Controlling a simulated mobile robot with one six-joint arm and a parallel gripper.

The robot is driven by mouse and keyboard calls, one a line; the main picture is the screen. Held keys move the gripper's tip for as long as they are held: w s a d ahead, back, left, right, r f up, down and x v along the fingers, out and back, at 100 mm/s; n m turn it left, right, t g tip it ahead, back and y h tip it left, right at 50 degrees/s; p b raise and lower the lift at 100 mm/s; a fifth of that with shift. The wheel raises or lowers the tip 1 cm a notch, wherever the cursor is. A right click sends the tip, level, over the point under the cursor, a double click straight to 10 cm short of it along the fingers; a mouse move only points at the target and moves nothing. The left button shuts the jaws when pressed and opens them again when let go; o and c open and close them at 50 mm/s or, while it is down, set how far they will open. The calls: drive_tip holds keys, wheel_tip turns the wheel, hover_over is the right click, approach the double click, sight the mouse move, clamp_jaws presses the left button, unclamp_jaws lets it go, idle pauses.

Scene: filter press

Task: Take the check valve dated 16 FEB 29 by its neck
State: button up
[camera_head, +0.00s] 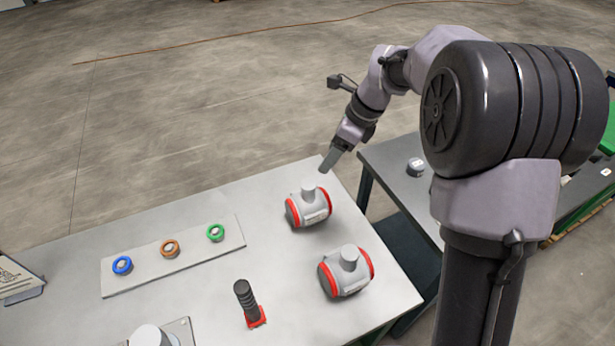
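Two grey check valves with red end rings and short upright necks stand on the grey table. The farther valve (315,214) is near the table's far right corner. The nearer valve (350,281) is by the right edge. Each bears a pale label on its body, but the dates are too small to read, so I cannot tell which is dated 16 FEB 29. My gripper (329,165) points down, just above and to the right of the farther valve's neck in the picture, apart from it. Its fingers overlap in this view, so their opening is hidden.
A plate (195,260) carries blue, orange and green rings. A white cylindrical object (148,336) is at the bottom edge. A second table (388,165) stands right, across a gap.

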sight(311, 185)
drive_tip(key=b+x, duration=0.1)
drive_tip(key=x, duration=0.2)
drive_tip(key=b+x, duration=0.1)
drive_tip(key=x, duration=0.3)
drive_tip(key=s+b+x, duration=0.1)
drive_tip(key=x, duration=0.3)
drive_tip(key=shift+s+f, duration=0.1)
drive_tip(key=b+x, duration=0.2)
drive_tip(key=x, duration=0.2)
drive_tip(key=shift+w+a+f, duration=0.1)
drive_tip(key=shift+w+f, duration=0.1)
drive_tip(key=shift+f, duration=0.1)
drive_tip(key=shift+r, duration=0.1)
drive_tip(key=shift+c, duration=1.1)
clamp_jaws()
